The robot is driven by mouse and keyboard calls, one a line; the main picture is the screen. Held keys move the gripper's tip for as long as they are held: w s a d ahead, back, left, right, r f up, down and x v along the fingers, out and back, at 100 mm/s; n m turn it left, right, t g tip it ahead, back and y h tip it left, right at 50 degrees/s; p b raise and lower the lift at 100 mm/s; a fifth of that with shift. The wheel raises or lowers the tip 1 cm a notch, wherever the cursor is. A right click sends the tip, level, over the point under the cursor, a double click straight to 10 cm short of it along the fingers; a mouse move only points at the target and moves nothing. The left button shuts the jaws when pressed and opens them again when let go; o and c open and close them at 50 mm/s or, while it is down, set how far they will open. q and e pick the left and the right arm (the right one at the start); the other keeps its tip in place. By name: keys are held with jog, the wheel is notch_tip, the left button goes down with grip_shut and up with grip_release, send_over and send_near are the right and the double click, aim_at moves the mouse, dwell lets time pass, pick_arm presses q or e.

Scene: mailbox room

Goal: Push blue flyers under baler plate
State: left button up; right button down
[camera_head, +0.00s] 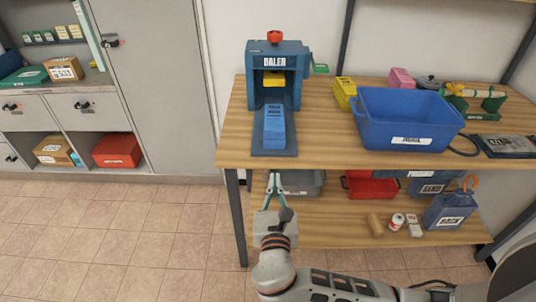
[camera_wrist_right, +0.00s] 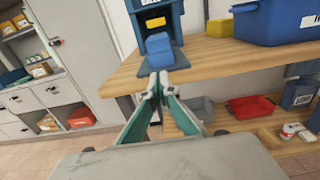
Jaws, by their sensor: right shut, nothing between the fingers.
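The blue flyers (camera_head: 274,126) form a block on the dark bed of the blue baler (camera_head: 259,80), in front of its opening. They also show in the right wrist view (camera_wrist_right: 159,46). The baler's yellow plate (camera_head: 274,78) is raised inside the frame, above and behind the flyers. The red knob (camera_head: 274,37) is on top. My right gripper (camera_head: 273,176) is shut and empty, in front of the table's front edge and below the flyers in the picture. In the right wrist view its fingertips (camera_wrist_right: 157,80) meet just below the flyers, apart from them. My left gripper is not in view.
A blue bin (camera_head: 408,146) stands right of the baler on the wooden table (camera_head: 330,152), with a yellow box (camera_head: 345,93) between them. The lower shelf (camera_head: 330,232) holds bins, a can and a blue container. Cabinets stand at the left. The floor in front is clear.

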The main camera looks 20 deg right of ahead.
send_near(275, 141)
jog(key=x, duration=0.6)
jog(key=shift+w, duration=0.4)
jog(key=shift+d, duration=0.1)
jog(key=x, duration=0.7)
jog(key=shift+w+b, duration=0.2)
jog(key=shift+b, duration=0.2)
jog(key=shift+s, duration=0.1)
